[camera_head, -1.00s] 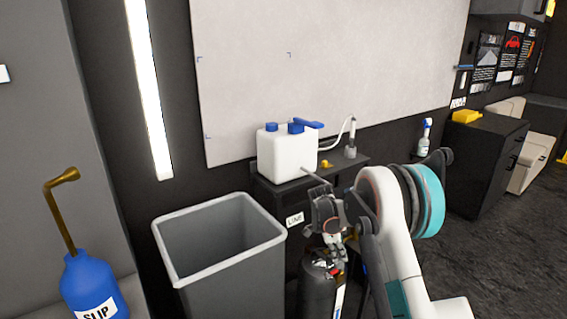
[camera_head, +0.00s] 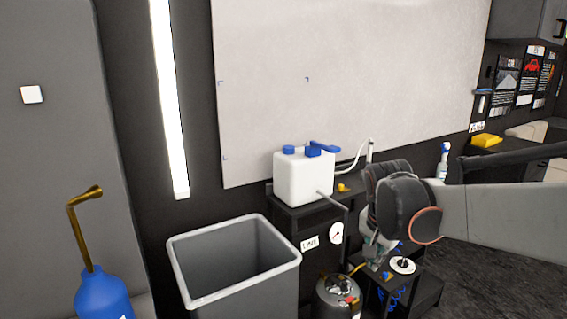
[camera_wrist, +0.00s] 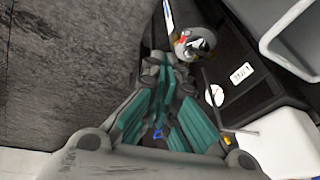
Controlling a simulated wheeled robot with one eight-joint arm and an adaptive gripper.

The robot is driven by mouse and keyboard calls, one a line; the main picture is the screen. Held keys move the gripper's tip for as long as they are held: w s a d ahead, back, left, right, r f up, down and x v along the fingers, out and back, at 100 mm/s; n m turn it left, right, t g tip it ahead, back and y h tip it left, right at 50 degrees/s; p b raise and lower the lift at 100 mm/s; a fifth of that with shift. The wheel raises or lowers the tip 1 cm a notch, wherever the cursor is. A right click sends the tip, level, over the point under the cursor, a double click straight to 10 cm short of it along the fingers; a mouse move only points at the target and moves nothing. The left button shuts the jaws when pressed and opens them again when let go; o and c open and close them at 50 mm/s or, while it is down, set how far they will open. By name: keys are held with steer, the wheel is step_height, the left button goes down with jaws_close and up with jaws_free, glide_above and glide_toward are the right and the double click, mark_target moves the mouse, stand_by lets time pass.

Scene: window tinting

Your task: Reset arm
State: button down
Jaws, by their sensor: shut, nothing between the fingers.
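My arm reaches in from the right in the head view. My gripper (camera_head: 374,262) hangs down below the dark wrist joint, in front of the shelf and above the black cylinder (camera_head: 338,298). In the wrist view my gripper (camera_wrist: 166,68) shows its teal-lined fingers, closed with nothing between them. The cylinder's top (camera_wrist: 195,44) lies just beyond the fingertips there. My wrist hides part of the shelf in the head view.
A white jug (camera_head: 302,180) with blue caps stands on the black shelf (camera_head: 290,215). A grey bin (camera_head: 240,265) is left of the cylinder, and a blue bottle (camera_head: 103,295) is at lower left. Dark floor (camera_wrist: 65,70) is open at left in the wrist view.

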steer(key=s+a+n+t+y, duration=0.1)
steer(key=s+n+t, duration=0.3)
steer(key=s, duration=1.7)
steer(key=a+n, duration=0.1)
steer(key=n, duration=0.4)
steer(key=shift+s+a+y, duration=0.15)
steer(key=shift+s+y, duration=0.1)
steer(key=shift+y, duration=0.05)
